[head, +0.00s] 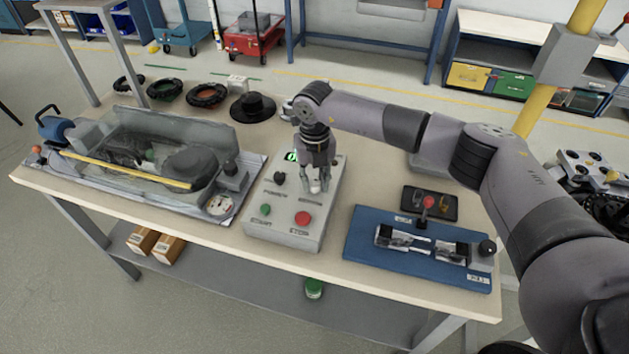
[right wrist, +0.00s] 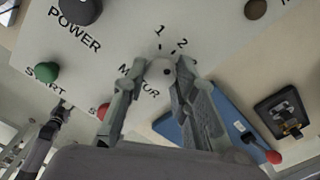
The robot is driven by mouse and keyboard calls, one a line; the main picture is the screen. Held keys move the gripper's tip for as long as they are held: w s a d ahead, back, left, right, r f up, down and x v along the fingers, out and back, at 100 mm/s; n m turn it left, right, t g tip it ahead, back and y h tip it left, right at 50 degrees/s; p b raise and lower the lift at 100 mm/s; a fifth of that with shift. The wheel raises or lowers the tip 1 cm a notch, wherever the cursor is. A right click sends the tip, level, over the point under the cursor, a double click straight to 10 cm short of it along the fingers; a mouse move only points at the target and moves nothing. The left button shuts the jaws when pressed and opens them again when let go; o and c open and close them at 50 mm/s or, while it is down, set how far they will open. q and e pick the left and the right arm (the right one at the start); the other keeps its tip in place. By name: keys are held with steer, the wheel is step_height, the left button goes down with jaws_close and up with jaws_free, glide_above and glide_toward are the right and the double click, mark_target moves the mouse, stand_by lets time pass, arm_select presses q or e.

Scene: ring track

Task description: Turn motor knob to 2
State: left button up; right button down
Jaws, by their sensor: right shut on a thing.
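The control box (head: 325,215) stands on the table with a lit green display (head: 291,156), a black power knob (head: 279,178), a green start button (head: 265,210) and a red stop button (head: 302,218). My right gripper (head: 318,188) reaches down onto the box from above. In the right wrist view its fingers stand on both sides of the pale motor knob (right wrist: 160,73) and are shut on it. The numbers 1 and 2 show just beyond the knob. A dark dot shows on the knob; its exact setting I cannot tell.
A clear-covered machine with a gauge (head: 220,205) stands left of the box. A blue base (head: 365,243) with a clamped part lies to the right, near a black tray (head: 446,204). Black rings (head: 206,95) and a black disc (head: 253,107) lie behind.

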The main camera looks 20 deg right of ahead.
mark_target(315, 183)
steer(key=shift+r+m, duration=0.1)
steer(key=shift+m, duration=0.4)
steer(key=c, duration=1.3)
jaws_free()
step_height(315, 183, up, 12)
